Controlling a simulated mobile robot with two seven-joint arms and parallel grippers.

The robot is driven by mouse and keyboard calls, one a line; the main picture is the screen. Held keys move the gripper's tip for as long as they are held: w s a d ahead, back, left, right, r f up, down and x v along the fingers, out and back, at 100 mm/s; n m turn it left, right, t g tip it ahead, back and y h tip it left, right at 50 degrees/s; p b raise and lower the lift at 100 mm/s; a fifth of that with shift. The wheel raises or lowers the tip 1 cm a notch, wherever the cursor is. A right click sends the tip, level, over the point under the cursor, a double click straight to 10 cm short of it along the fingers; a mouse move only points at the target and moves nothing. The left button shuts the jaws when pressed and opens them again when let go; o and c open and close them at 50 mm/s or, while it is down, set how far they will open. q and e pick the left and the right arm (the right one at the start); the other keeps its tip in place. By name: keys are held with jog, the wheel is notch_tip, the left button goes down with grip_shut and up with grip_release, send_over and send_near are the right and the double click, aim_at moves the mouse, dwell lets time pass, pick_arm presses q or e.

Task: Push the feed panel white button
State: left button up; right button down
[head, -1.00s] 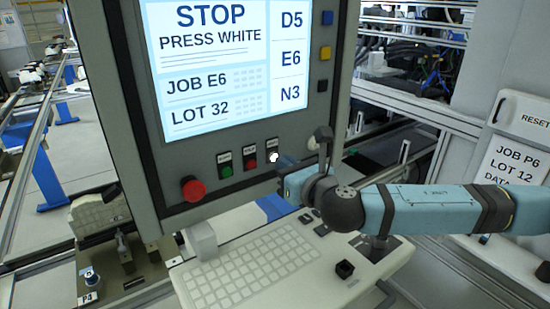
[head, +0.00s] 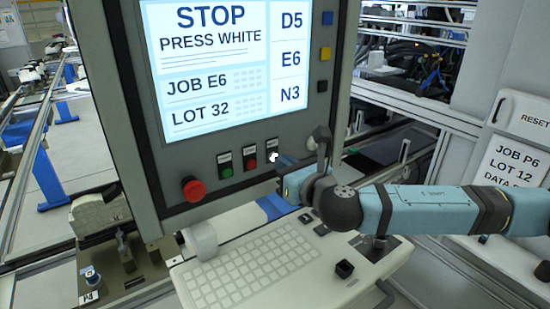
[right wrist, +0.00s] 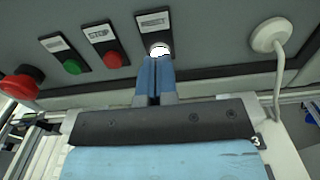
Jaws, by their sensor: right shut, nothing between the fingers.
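The feed panel (head: 170,170) is a grey panel with a lit screen reading "STOP PRESS WHITE". Its white button (head: 273,156) is at the right end of a row of small labelled buttons below the screen. In the right wrist view the white button (right wrist: 159,50) sits straight beyond the blue fingertips, its lower part hidden by them. My right gripper (head: 281,163) is shut and empty, its tips at or very close to the button; I cannot tell whether they touch. It also shows in the right wrist view (right wrist: 158,66). My left gripper is not in view.
A green button (right wrist: 72,67) and a red button (right wrist: 113,59) sit left of the white one. A large red mushroom button (head: 193,189) is further left. A keyboard shelf (head: 250,268) lies below my right gripper. A cable plug (right wrist: 268,36) is on the right.

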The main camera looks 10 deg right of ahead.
jog(key=shift+w+a, duration=0.1)
jog(key=shift+w, duration=0.15)
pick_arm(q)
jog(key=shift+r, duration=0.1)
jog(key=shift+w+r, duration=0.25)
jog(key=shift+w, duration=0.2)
pick_arm(e)
jog(key=shift+w+a, duration=0.1)
jog(key=shift+w, duration=0.2)
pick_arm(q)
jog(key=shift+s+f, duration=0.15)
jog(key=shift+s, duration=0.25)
pick_arm(e)
jog(key=shift+w+a, duration=0.1)
jog(key=shift+w, duration=0.15)
pick_arm(q)
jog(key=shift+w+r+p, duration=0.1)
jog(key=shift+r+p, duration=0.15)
jog(key=shift+p, duration=0.05)
pick_arm(e)
jog(key=v, duration=0.5)
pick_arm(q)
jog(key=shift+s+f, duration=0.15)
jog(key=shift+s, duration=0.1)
